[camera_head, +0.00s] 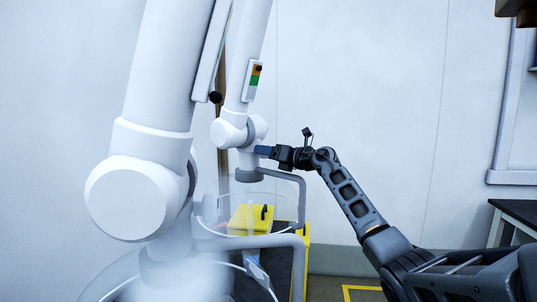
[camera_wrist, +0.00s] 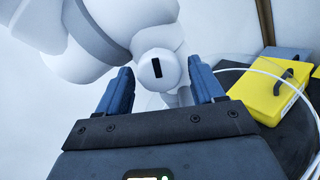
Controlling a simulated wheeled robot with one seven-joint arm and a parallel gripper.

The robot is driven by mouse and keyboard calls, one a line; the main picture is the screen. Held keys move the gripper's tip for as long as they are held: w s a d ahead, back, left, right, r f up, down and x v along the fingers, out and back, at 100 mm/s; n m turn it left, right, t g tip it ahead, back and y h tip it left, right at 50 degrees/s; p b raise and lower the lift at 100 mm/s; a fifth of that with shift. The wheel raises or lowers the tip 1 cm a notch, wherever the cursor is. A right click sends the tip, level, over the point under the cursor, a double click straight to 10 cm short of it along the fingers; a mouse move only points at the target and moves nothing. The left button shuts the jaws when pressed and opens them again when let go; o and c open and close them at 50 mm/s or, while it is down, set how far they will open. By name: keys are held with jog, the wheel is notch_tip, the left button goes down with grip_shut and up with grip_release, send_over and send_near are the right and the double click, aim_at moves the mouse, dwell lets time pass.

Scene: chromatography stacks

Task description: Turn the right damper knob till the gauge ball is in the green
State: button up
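In the head view, the right white duct arm carries a gauge (camera_head: 254,80) with an orange-yellow band above a green band. A small dark spot, likely the ball, shows in the upper band, above the green. My gripper (camera_head: 262,151) is level, pointing left at this arm's lower end, under its joint (camera_head: 238,131). In the wrist view, a round white knob (camera_wrist: 158,70) with a black slot-like mark, upright and slightly tilted, lies between the blue fingers of my open gripper (camera_wrist: 161,80). Whether the fingers touch it cannot be told. The head view hides this knob.
A yellow case (camera_head: 250,219), also in the wrist view (camera_wrist: 262,98), sits on a dark table.

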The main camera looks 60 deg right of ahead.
jog(key=shift+o, duration=0.4)
jog(key=shift+s, duration=0.35)
jog(key=s, duration=0.2)
jog(key=s+b, duration=0.1)
jog(key=s, duration=0.1)
jog(key=s+a, duration=0.1)
jog(key=s, duration=0.2)
jog(key=shift+b, duration=0.3)
